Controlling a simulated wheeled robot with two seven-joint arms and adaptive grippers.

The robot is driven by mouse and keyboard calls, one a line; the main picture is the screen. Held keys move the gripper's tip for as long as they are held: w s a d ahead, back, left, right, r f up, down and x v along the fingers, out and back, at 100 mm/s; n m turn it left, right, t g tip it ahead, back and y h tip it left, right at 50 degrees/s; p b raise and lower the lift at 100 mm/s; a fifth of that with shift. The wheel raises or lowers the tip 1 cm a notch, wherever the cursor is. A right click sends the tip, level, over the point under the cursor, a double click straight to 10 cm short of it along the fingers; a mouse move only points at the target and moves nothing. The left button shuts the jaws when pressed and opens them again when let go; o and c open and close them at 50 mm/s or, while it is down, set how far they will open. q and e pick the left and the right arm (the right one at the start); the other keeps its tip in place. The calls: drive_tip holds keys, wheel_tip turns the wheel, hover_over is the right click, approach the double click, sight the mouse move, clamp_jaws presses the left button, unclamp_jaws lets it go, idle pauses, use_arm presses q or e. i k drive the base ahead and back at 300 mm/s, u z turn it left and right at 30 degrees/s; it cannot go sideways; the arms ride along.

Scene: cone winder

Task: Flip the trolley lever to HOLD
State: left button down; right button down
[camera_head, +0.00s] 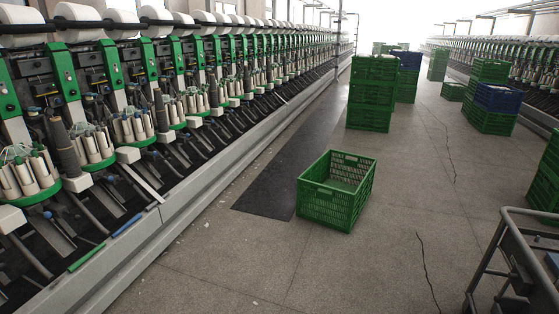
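A grey metal frame (479,277), which looks like the trolley, is partly in view at the lower right corner. The right and bottom edges of the picture cut it off. I cannot make out a lever or a HOLD mark on it. Neither of my grippers is in view.
An empty green crate (335,207) stands on the floor in the middle. Stacked green crates (371,108) stand behind it, more at the right (489,122). A long winding machine (100,150) runs along the left. The grey floor (330,270) in front is clear, with a few cracks.

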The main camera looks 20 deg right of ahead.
sight(497, 299)
drive_tip(key=z, duration=0.35)
drive_tip(key=i, duration=1.5)
drive_tip(key=z, duration=1.9)
drive_tip(key=i, duration=0.95)
drive_tip(key=z, duration=0.9)
